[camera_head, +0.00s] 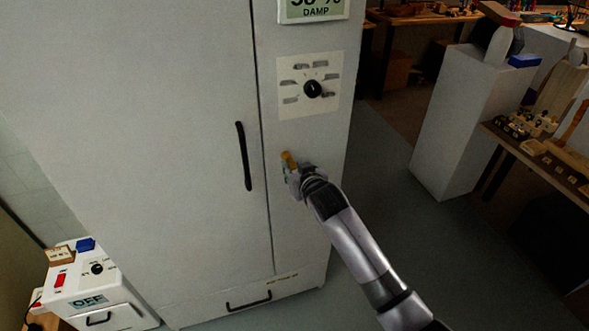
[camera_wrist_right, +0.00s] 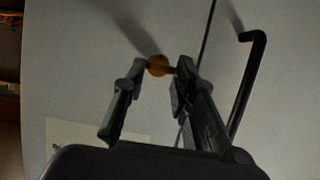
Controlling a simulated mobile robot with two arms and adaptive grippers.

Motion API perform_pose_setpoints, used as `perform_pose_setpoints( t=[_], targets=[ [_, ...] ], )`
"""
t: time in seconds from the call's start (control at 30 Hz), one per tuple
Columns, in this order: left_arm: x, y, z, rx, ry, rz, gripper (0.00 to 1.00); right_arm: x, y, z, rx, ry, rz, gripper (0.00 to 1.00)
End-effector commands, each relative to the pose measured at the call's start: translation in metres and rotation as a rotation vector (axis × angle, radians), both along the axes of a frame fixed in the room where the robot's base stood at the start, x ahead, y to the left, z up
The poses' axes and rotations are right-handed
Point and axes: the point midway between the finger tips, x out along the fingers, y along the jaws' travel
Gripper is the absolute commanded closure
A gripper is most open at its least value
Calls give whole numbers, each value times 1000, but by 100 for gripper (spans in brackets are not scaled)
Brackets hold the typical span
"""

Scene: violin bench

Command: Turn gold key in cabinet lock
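The gold key (camera_head: 287,158) stands in the grey cabinet's front (camera_head: 204,93), right of the door seam and below the dial panel. My right gripper (camera_head: 290,172) is at the key, its arm coming from the lower right. In the right wrist view the gold key (camera_wrist_right: 158,66) lies between the two fingertips of my right gripper (camera_wrist_right: 160,68). The fingers stand apart, with the key filling most of the gap. I cannot tell whether both fingers press on it. The lock itself is hidden. My left gripper is not in view.
A black door handle (camera_head: 243,156) stands close to the left of the key. A dial panel (camera_head: 311,87) and a damp display (camera_head: 313,9) are above. A white box marked OFF (camera_head: 90,290) stands lower left. The floor (camera_head: 385,185) right of the cabinet is clear.

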Motion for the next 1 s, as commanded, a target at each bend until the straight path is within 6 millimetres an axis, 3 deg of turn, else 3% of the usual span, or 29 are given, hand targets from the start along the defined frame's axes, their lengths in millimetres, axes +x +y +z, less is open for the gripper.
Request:
perform_pose_setpoints(
  t=[0.33, 0.47, 0.77, 1.0],
  targets=[
    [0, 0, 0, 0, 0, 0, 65, 0, 0, 0, 0, 1, 0, 96],
    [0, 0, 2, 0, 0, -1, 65, -1, 2, 0, -47, -14, 2, 96],
    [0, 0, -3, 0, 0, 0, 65, -2, 5, -4, -382, -123, 1, 96],
    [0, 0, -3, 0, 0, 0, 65, -2, 6, -2, -419, -134, 0, 96]
  ],
)
